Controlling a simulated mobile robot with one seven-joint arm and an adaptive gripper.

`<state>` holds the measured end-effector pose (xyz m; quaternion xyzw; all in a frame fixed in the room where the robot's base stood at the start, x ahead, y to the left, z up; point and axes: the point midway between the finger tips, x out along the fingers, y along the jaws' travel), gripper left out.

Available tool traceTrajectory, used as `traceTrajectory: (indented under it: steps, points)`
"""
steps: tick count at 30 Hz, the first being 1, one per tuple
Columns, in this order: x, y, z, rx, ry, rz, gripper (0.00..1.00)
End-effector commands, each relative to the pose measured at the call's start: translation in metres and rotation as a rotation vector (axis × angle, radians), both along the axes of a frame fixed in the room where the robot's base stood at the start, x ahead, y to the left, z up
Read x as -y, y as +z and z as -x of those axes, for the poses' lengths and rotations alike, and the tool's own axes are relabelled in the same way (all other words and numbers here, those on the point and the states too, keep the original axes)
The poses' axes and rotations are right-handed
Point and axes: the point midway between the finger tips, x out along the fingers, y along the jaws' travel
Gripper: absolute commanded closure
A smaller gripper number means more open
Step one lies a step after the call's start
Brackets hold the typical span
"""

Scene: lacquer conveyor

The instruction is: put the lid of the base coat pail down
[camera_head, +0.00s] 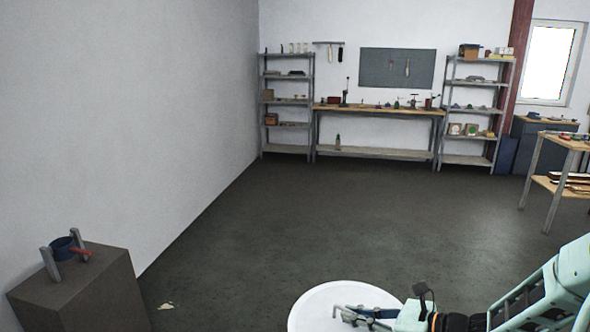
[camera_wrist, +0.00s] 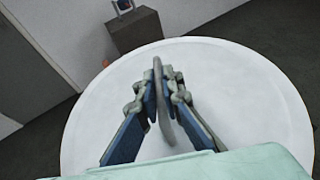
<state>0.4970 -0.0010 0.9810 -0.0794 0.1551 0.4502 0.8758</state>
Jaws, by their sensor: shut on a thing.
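A large white round disc, which looks like the lid (camera_head: 322,296), is at the bottom of the head view. It fills much of the wrist view (camera_wrist: 235,85). A thin grey curved bar, apparently its handle (camera_wrist: 166,118), rises over its middle. My gripper (camera_head: 345,313) is over the disc, and its fingers (camera_wrist: 162,80) are shut on this bar from both sides. What lies under the disc is hidden, so I cannot tell whether it rests on anything. No pail marked as base coat can be made out.
A brown block (camera_head: 85,285) at the lower left bears a blue pot (camera_head: 63,248) with a red handle between grey posts. A workbench (camera_head: 380,110) and shelves (camera_head: 288,101) stand along the back wall. A wooden table (camera_head: 565,142) stands at right. The middle floor is clear.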

Motion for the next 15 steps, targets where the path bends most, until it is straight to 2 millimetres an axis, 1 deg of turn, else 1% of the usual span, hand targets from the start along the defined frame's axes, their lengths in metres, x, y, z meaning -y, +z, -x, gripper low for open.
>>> traceTrajectory:
  steps: [1, 6, 12, 15]
  points:
    - [0.000, 0.015, 0.000, 0.000, 0.000, -0.002, 1.00]
    - [0.000, 0.033, 0.000, 0.001, 0.000, -0.002, 1.00]
    - [-0.001, 0.047, 0.000, 0.001, 0.000, -0.001, 1.00]
    - [-0.001, 0.050, 0.000, 0.001, 0.000, -0.001, 1.00]
